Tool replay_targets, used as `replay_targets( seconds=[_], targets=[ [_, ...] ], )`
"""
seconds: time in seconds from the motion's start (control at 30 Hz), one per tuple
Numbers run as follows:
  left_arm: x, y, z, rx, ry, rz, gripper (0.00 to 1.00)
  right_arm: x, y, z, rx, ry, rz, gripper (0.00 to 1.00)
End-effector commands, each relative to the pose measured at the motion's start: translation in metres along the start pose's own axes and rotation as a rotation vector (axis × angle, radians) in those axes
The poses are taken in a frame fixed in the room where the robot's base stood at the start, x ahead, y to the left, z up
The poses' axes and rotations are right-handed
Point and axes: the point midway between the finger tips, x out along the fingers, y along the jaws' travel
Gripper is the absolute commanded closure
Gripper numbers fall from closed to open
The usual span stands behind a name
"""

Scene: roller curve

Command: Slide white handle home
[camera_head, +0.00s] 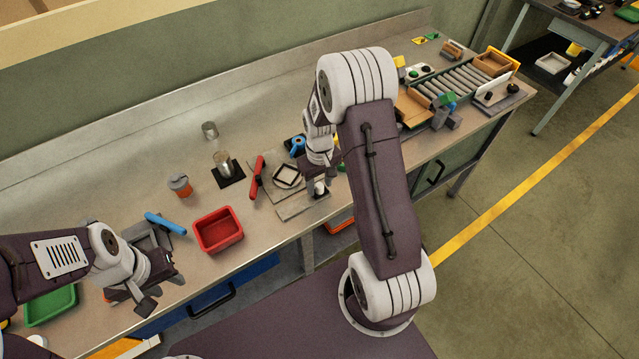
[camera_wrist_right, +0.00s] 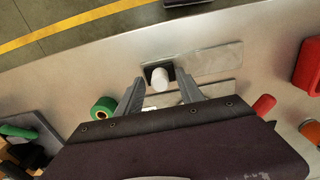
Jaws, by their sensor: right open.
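The white handle (camera_wrist_right: 159,79) is a short rounded knob, seen in the right wrist view at a dark recess in a grey metal slide plate (camera_wrist_right: 207,62). In the head view the handle (camera_head: 320,187) shows on the plate (camera_head: 298,207) near the bench's front edge. My right gripper (camera_wrist_right: 160,84) is open, its fingers on either side of the handle with gaps visible. In the head view my right gripper (camera_head: 319,178) is over the plate, partly hidden by its arm. My left gripper (camera_head: 150,290) is over the front left of the bench, away from the handle; its jaw opening is unclear.
A green roll (camera_wrist_right: 103,108) lies beside the right gripper. A red bin (camera_head: 218,230), an orange-capped jar (camera_head: 180,185) and a blue-handled tool (camera_head: 166,223) are further left. A roller conveyor (camera_head: 450,82) stands at right.

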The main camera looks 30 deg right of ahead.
Motion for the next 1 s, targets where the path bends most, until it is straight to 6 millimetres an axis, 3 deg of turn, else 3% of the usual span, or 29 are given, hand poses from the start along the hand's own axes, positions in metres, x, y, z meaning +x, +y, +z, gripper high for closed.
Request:
replay_targets(
  seconds=[0.3,0.47,0.5,1.0],
  targets=[
    [-0.0005,0.0000,0.0000,0.000,0.000,0.000,0.64,0.0065,-0.0001,0.0001,0.000,0.001,0.000,0.56],
    [-0.0005,0.0000,0.0000,0.000,0.000,0.000,0.64,0.0063,-0.0001,0.0001,0.000,0.000,0.000,0.97],
    [-0.0005,0.0000,0.0000,0.000,0.000,0.000,0.64,0.0063,-0.0001,0.0001,0.000,0.000,0.000,1.00],
    [-0.0006,0.0000,0.0000,0.000,0.000,0.000,0.64,0.0058,0.0000,-0.0003,0.000,0.002,0.000,1.00]
  ],
)
